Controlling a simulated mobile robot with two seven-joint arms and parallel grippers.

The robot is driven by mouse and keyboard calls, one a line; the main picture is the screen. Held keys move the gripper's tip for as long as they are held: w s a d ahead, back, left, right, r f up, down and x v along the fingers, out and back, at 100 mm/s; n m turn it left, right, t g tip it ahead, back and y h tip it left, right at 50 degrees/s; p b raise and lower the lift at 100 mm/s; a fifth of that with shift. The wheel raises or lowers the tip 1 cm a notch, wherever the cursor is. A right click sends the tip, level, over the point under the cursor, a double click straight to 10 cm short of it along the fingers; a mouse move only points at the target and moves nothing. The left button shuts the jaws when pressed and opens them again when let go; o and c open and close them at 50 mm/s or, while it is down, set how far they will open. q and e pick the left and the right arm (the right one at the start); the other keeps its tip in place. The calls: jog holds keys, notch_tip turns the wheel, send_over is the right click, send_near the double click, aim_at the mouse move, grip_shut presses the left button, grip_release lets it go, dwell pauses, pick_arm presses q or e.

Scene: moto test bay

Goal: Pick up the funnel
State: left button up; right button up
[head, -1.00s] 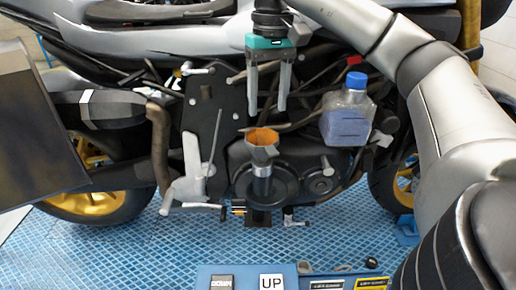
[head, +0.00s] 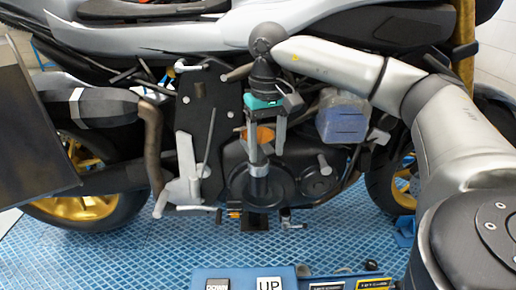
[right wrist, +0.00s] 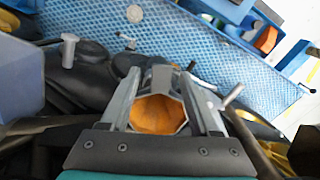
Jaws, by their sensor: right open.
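The funnel (head: 265,134) has an orange inside and stands upright over a grey cylindrical piece at the motorcycle's engine; my gripper partly hides it in the head view. In the right wrist view, the funnel's orange mouth (right wrist: 155,115) with its grey angular rim shows between the two fingers. My right gripper (head: 266,150) points down from above, open, with one finger on each side of the funnel. It also fills the lower middle of the right wrist view (right wrist: 159,82). I cannot tell whether either finger touches the funnel. My left gripper is not in view.
A translucent bottle (head: 342,119) with bluish liquid stands right of the gripper, its top hidden behind my right arm. The motorcycle's engine parts (head: 320,178) surround the funnel closely. A blue panel (head: 240,271) with UP and DOWN signs is at the bottom.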

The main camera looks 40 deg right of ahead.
jog(key=shift+f, duration=1.6)
jog(key=shift+c, duration=0.2)
grip_shut()
